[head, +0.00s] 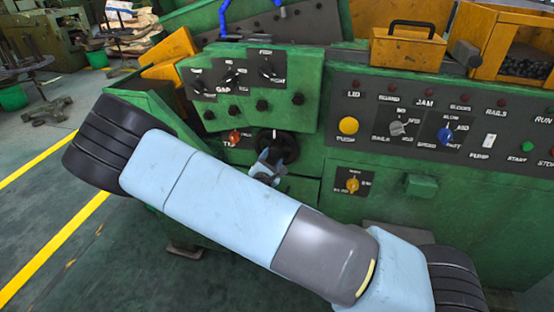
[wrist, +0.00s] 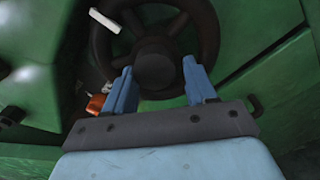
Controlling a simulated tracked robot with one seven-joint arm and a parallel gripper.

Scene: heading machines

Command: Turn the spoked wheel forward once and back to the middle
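The spoked wheel is dark, with a thick rim and a round hub. In the wrist view the wheel (wrist: 209,30) fills the upper middle, its hub between my fingertips. In the head view the wheel (head: 287,143) sits low on the green machine front, partly hidden by my gripper (head: 266,165). In the wrist view my gripper (wrist: 158,66) has its two blue fingers wide apart, one on each side of the hub. Nothing is visibly clamped. I cannot tell whether the fingertips touch the wheel or stand just in front of it.
An orange-red knob (head: 234,137) is left of the wheel; it also shows in the wrist view (wrist: 97,105). A white bar (wrist: 104,20) shows near the rim's upper left. Above is a panel of black knobs (head: 267,69). The control panel (head: 440,118) extends right.

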